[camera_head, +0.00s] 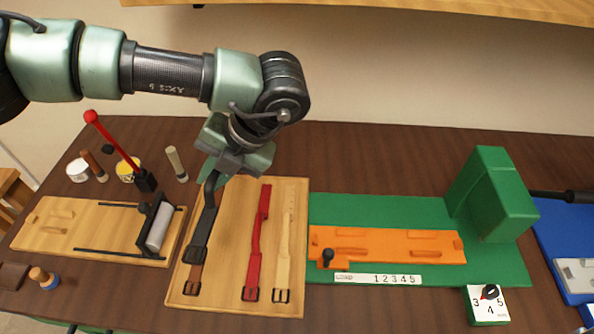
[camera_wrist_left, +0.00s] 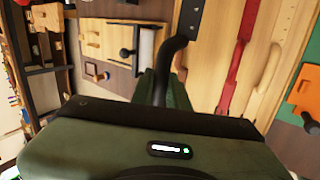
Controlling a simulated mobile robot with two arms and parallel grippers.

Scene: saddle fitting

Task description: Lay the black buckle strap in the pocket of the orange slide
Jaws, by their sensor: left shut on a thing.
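The black buckle strap (camera_head: 207,222) hangs from my left gripper (camera_head: 213,175) in the head view. Its upper end is between the shut fingers and its buckle end is low over the left side of the wooden board. A brown strap (camera_head: 195,277) shows beneath it and is partly hidden. I cannot tell whether the black buckle touches it. In the left wrist view the black strap (camera_wrist_left: 167,65) curves away from the gripper. The orange slide (camera_head: 350,240) lies on the green base to the right, with recessed shapes and a black knob. My right gripper is not in view.
A red strap (camera_head: 257,240) and a pale strap (camera_head: 284,245) lie on the wooden board (camera_head: 235,285). A green block (camera_head: 492,195) stands at the slide's right end. A roller fixture (camera_head: 158,228) with a red-knobbed lever stands left. A numbered dial (camera_head: 488,304) is in front.

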